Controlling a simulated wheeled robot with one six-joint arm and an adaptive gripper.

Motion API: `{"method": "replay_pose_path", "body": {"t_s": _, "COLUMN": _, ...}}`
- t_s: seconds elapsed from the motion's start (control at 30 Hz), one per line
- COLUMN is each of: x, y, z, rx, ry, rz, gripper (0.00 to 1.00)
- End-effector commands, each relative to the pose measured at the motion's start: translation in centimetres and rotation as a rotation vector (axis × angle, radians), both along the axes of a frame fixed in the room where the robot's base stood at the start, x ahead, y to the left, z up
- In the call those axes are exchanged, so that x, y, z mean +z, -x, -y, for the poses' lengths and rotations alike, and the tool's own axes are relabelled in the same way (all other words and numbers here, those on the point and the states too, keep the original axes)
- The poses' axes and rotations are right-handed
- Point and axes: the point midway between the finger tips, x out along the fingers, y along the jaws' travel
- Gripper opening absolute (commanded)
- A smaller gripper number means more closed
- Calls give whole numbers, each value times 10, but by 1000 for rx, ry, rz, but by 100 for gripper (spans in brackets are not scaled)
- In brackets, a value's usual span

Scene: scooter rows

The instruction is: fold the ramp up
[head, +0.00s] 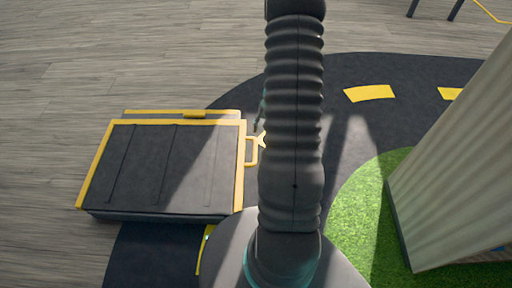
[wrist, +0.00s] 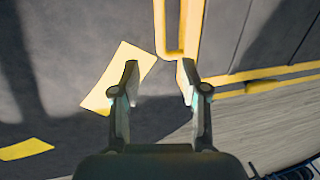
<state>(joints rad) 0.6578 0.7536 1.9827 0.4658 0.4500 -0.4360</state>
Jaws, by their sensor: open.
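The ramp (head: 170,165) is a dark grey panel with yellow edges, lying low and roughly flat at the left of the head view. A yellow loop handle (head: 251,151) sticks out from its right edge. In the wrist view the ramp (wrist: 240,35) fills the upper right, and its handle (wrist: 171,52) runs down from the top edge. My gripper (wrist: 159,80) is open and empty. Its fingertips are just short of the handle's near end, with the right fingertip closest; I cannot tell if they touch. In the head view my arm hides most of the gripper.
A dark road mat (head: 335,135) with yellow dashes (head: 370,93) curves across the floor. At right, a pale ribbed block (head: 450,170) stands on a green grass patch (head: 365,190). Dark thin legs (head: 455,10) stand at the top right. The wooden floor (head: 80,60) at left is clear.

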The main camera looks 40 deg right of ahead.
Motion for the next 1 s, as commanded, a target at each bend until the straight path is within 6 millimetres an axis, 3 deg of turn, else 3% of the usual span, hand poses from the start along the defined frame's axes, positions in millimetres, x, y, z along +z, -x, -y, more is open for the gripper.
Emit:
{"method": "replay_pose_path", "body": {"t_s": 0.63, "x": -105, "y": -12, "z": -17, "rx": 1, "ry": -2, "rz": -2, "gripper": 44}}
{"method": "replay_pose_path", "body": {"t_s": 0.8, "x": -124, "y": -14, "z": -20, "rx": 1, "ry": 0, "rz": -1, "gripper": 44}}
{"method": "replay_pose_path", "body": {"t_s": 1.0, "x": -132, "y": -16, "z": -21, "rx": 0, "ry": 0, "rz": 0, "gripper": 44}}
